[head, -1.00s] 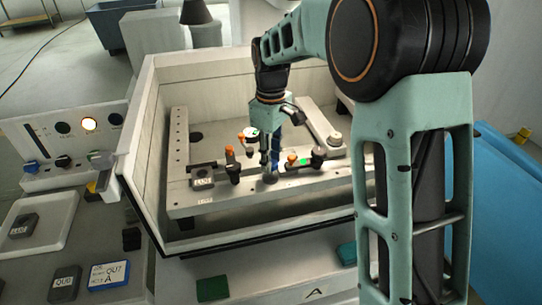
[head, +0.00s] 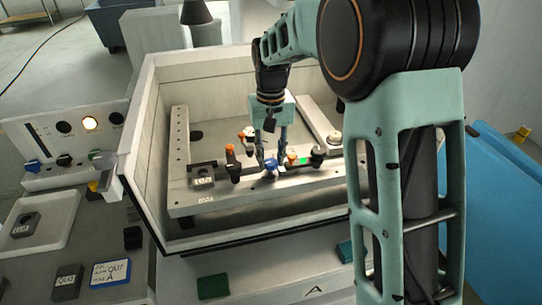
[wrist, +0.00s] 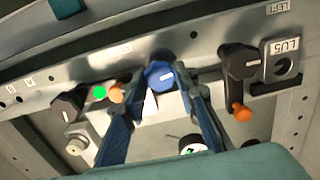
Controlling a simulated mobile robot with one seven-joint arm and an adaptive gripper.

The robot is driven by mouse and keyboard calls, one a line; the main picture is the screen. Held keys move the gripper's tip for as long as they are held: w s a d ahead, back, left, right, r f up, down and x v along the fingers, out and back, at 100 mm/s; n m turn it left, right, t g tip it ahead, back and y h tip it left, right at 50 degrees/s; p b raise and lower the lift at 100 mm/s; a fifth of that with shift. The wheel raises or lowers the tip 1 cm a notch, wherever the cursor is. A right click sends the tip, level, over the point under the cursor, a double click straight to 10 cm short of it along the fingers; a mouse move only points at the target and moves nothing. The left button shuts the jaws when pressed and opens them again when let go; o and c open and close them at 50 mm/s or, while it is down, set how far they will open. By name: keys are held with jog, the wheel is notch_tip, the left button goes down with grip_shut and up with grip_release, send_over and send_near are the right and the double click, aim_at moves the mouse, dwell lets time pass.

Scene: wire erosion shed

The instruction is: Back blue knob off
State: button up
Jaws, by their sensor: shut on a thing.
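The blue knob (wrist: 158,76) with a white pointer mark sits on the front of the metal fixture bar (wrist: 110,65), and it shows in the head view (head: 270,165). My gripper (wrist: 160,84) has its two blue fingers on either side of the knob, shut on it. In the head view my gripper (head: 271,158) reaches down into the open tank. The knob's underside is hidden.
A black clamp with an orange-tipped handle (wrist: 240,110) stands close to the right finger in the wrist view. Another black clamp (wrist: 66,103) and a green lit spot (wrist: 99,93) lie left. White tank walls (head: 140,140) surround the fixture.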

aim_at(271, 162)
jog(key=shift+m, duration=0.4)
jog(key=o, duration=1.2)
jog(key=shift+c, duration=0.2)
notch_tip(271, 162, up, 12)
